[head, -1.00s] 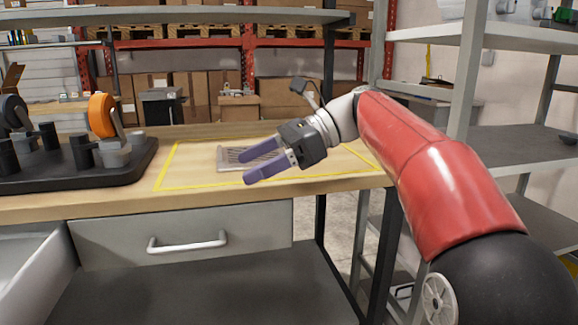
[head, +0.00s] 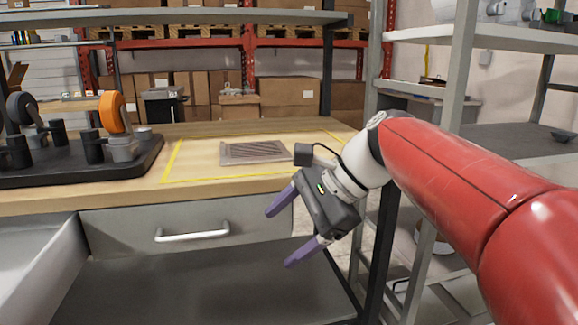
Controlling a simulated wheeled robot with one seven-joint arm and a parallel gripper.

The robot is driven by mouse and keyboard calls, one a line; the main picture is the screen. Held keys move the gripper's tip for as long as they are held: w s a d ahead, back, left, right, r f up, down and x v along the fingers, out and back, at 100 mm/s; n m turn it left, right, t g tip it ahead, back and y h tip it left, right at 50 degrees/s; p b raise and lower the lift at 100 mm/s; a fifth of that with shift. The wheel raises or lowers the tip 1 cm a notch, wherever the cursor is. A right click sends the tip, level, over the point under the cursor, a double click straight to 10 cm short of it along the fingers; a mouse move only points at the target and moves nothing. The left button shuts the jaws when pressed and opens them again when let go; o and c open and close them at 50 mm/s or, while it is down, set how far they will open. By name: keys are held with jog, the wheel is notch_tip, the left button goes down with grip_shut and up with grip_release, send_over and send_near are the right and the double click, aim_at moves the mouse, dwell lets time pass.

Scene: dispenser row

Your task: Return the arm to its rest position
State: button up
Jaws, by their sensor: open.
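My gripper (head: 292,232) has two purple fingers, spread apart with nothing between them. It points down and to the left, in front of the wooden bench's front edge and to the right of the closed drawer's handle (head: 192,232). My red arm comes in from the right side of the picture. The gripper is clear of the bench top (head: 120,197).
A grey slotted plate (head: 255,152) lies inside a yellow taped outline (head: 200,181) on the bench. A black dispenser base (head: 80,170) with an orange roll (head: 114,113) stands at the left. An open drawer (head: 40,262) is at the lower left. Metal shelving (head: 465,70) stands at the right.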

jog(key=s+d+f+n+t+h, duration=0.4)
jog(key=s+d+f+n+h, duration=0.4)
jog(key=s+d+f+n, duration=0.3)
jog(key=s+d+f, duration=0.2)
jog(key=d+f, duration=0.2)
jog(key=f, duration=0.2)
jog(key=shift+s+d+n+h, duration=0.2)
jog(key=shift+s+n+h, duration=0.1)
jog(key=shift+n, duration=0.1)
jog(key=shift+f, duration=0.1)
jog(key=shift+c, duration=0.4)
